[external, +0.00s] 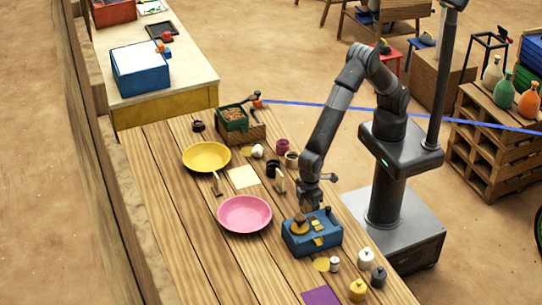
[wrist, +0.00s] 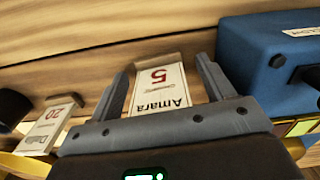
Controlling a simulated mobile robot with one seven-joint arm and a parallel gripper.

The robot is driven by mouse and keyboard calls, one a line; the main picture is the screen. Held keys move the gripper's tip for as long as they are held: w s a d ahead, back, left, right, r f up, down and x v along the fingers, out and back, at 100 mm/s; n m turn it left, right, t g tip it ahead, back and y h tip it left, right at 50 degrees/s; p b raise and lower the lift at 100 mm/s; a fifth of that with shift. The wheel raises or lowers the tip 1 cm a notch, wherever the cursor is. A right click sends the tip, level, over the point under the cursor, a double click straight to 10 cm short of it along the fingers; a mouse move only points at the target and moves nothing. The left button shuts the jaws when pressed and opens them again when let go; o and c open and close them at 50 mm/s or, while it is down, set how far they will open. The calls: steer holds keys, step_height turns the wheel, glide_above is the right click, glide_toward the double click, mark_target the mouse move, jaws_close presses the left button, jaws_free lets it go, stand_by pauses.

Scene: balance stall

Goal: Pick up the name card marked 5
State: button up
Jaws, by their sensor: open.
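The name card marked 5 (wrist: 162,92) is a pale card with a red 5 and the name "Amara", upside down in the wrist view. It is between the two fingers of my gripper (wrist: 162,68), with visible gaps at the upper part of both sides. My gripper is open, and its body hides the card's near end. A second name card, marked 20 (wrist: 47,130), is at the left of the wrist view. In the external view my gripper (external: 309,196) is low over the table beside the blue scale. Card markings cannot be read there.
The blue scale (external: 313,239) stands close to my gripper, and also shows at the right of the wrist view (wrist: 262,65). A pink plate (external: 244,214), a yellow plate (external: 206,157) and small cups (external: 283,146) are nearby. Bare planks (external: 190,215) are at left.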

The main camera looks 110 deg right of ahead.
steer(key=shift+c, duration=0.5)
steer(key=c, duration=1)
steer(key=shift+o, duration=0.2)
steer(key=shift+r, duration=0.2)
